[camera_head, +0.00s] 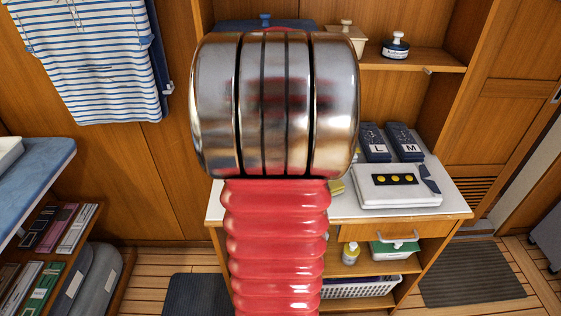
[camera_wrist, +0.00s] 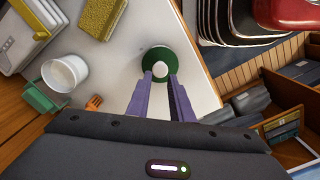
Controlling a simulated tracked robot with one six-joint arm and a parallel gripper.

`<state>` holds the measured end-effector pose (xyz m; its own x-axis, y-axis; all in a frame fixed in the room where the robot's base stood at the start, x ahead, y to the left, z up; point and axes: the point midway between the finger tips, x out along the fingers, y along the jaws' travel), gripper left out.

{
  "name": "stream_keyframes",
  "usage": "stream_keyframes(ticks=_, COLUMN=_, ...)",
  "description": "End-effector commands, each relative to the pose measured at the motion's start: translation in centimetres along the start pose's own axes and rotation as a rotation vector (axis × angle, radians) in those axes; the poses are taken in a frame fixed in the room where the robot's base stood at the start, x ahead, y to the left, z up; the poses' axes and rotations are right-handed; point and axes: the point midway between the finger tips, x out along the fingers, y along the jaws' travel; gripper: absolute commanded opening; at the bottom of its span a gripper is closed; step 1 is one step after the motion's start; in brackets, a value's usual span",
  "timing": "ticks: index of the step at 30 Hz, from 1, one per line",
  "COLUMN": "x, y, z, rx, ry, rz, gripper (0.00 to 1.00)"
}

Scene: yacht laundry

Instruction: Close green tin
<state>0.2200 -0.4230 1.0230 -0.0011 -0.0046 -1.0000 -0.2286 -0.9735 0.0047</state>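A round dark green thing with a pale round centre (camera_wrist: 159,57), which looks like the green tin or its lid, is on the white worktop (camera_wrist: 122,58) in the wrist view. I cannot tell whether the pale centre is a knob or an opening. My gripper (camera_wrist: 160,78) has two purple fingers spread apart with a gap between them. The fingertips overlap the near edge of the green thing; I cannot tell whether they touch it. In the head view my red and metal arm hides this part of the worktop and my gripper.
In the wrist view, a white cup (camera_wrist: 65,73), a teal object (camera_wrist: 40,98), an orange piece (camera_wrist: 94,103) and a yellow sponge-like block (camera_wrist: 101,17) are to the left. In the head view, a white case (camera_head: 397,187) and dark boxes (camera_head: 404,143) occupy the worktop's right side.

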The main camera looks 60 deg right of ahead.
Motion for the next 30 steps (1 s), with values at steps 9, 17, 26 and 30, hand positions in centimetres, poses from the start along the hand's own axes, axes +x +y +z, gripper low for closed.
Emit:
stream_keyframes(ticks=9, x=0.00, y=0.00, z=0.00, rx=0.000, ry=0.000, rz=0.000, gripper=0.00)
stream_keyframes(ticks=17, x=0.02, y=0.00, z=0.00, rx=0.000, ry=0.000, rz=0.000, gripper=0.00)
stream_keyframes(ticks=26, x=0.57, y=-0.02, z=0.02, rx=0.000, ry=-0.001, rz=-0.001, gripper=0.00)
stream_keyframes(ticks=30, x=0.86, y=-0.01, z=0.01, rx=0.000, ry=-0.001, rz=-0.001, gripper=0.00)
